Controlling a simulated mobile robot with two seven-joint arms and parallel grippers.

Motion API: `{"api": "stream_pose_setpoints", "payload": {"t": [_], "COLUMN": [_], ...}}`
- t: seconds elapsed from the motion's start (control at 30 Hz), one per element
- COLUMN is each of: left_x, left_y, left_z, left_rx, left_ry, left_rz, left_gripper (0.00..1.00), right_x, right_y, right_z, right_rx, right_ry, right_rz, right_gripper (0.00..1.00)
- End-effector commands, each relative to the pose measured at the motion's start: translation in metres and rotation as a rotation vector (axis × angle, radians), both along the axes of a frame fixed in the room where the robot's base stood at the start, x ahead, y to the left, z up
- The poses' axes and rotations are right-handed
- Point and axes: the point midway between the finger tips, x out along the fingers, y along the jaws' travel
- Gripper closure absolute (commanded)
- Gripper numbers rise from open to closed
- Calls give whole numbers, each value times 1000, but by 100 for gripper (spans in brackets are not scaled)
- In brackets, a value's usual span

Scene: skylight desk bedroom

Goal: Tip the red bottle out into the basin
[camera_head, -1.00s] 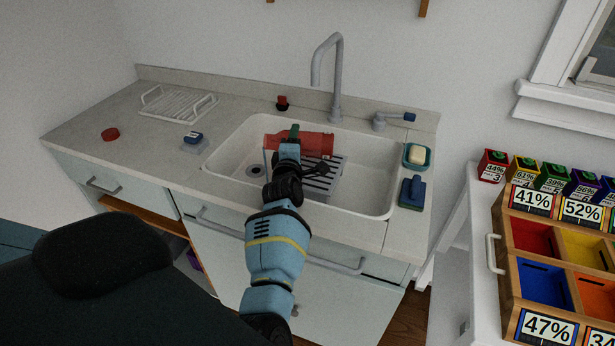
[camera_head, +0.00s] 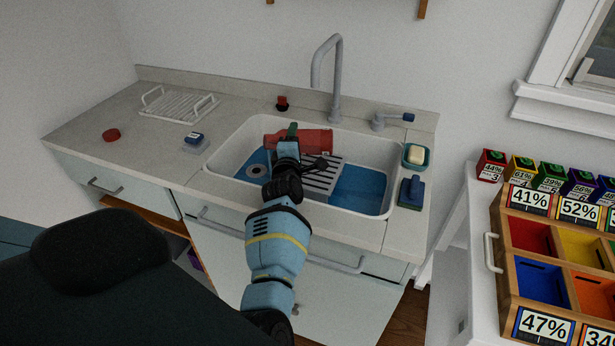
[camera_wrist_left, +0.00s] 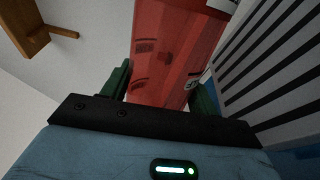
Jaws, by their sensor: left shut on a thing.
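The red bottle (camera_head: 315,139) lies on its side over the basin (camera_head: 227,146) in the head view. My left gripper (camera_head: 288,140) is shut on it, and its far end points right. In the left wrist view the bottle (camera_wrist_left: 172,60) sits between the two dark green fingers (camera_wrist_left: 160,88). Blue liquid (camera_head: 360,188) covers the basin floor on both sides of a slotted white rack (camera_head: 322,177). The bottle's mouth cannot be made out. My right gripper is not in view.
A grey tap (camera_head: 337,80) rises behind the basin. A soap dish (camera_head: 416,156) and a blue block (camera_head: 411,192) stand at its right edge.

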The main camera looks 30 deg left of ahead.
Motion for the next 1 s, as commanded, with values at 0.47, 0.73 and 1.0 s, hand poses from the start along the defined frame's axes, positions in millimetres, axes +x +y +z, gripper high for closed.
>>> {"api": "stream_pose_setpoints", "payload": {"t": [0.47, 0.73, 1.0], "left_x": [0, -1, -1], "left_y": [0, 2, 2], "left_z": [2, 7, 6], "left_rx": [-13, -58, -71], "left_ry": [-8, -34, -39], "left_rz": [0, 0, 0], "left_gripper": [69, 69, 69], "right_x": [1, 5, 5], "right_y": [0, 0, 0], "right_z": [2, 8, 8], "right_rx": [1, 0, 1], "right_ry": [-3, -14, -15], "right_rz": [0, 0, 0], "right_gripper": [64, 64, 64]}}
